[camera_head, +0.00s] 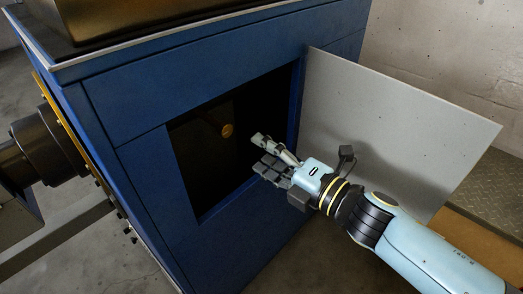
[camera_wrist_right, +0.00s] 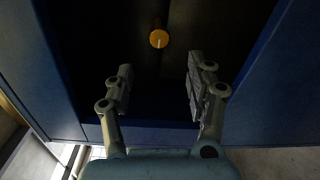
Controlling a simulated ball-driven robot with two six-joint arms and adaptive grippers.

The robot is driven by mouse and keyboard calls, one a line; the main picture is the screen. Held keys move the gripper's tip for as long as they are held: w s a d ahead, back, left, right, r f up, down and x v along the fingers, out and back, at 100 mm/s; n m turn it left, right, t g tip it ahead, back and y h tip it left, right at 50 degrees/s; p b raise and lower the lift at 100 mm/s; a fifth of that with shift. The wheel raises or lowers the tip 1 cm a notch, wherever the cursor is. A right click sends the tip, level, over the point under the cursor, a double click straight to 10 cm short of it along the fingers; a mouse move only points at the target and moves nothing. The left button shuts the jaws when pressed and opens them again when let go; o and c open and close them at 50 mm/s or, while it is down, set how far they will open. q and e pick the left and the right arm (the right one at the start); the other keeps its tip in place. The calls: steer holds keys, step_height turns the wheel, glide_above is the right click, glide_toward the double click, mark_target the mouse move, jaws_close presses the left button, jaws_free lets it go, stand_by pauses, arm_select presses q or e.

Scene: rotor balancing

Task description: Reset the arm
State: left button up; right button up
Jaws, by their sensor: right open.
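My right gripper (camera_head: 262,156) is open and empty, in front of the dark opening of a blue cabinet (camera_head: 225,235). In the right wrist view its two fingers (camera_wrist_right: 158,88) stand apart with nothing between them. A round yellow knob or disc (camera_head: 228,130) sits inside the dark opening, apart from the fingers. It also shows in the wrist view (camera_wrist_right: 159,39), beyond the fingertips. My right arm comes in from the lower right. My left gripper is not in view.
A grey door panel (camera_head: 400,125) stands open to the right of the opening, close to my right gripper and wrist. A dark cylindrical machine part (camera_head: 45,145) adjoins the cabinet's left side. Bare concrete floor (camera_head: 110,265) shows at the lower left.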

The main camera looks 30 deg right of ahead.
steer(key=shift+r, duration=0.1)
steer(key=s+d+f+m+g+h+p, duration=0.1)
steer(key=s+d+f+m+g+h, duration=0.25)
steer(key=f, duration=0.55)
steer(key=s+d+f+m+g+p, duration=0.15)
steer(key=s+f+m, duration=0.25)
steer(key=s+f, duration=0.4)
steer(key=s+d+f+m+g+h, duration=0.25)
steer(key=s+f+m, duration=0.2)
steer(key=f, duration=0.45)
steer(key=s+d+f+m+g, duration=0.1)
steer(key=s+f+m+g, duration=0.2)
steer(key=s, duration=0.6)
steer(key=s+d+f+m+g, duration=0.1)
steer(key=s+f+m, duration=0.4)
steer(key=s, duration=0.5)
steer(key=s+d+f+m+g+h, duration=0.1)
steer(key=s+f+m+g, duration=0.2)
steer(key=s, duration=0.6)
steer(key=shift+s+f+m+g+p, duration=0.35)
steer(key=shift+f+g, duration=0.25)
steer(key=shift+g, duration=0.25)
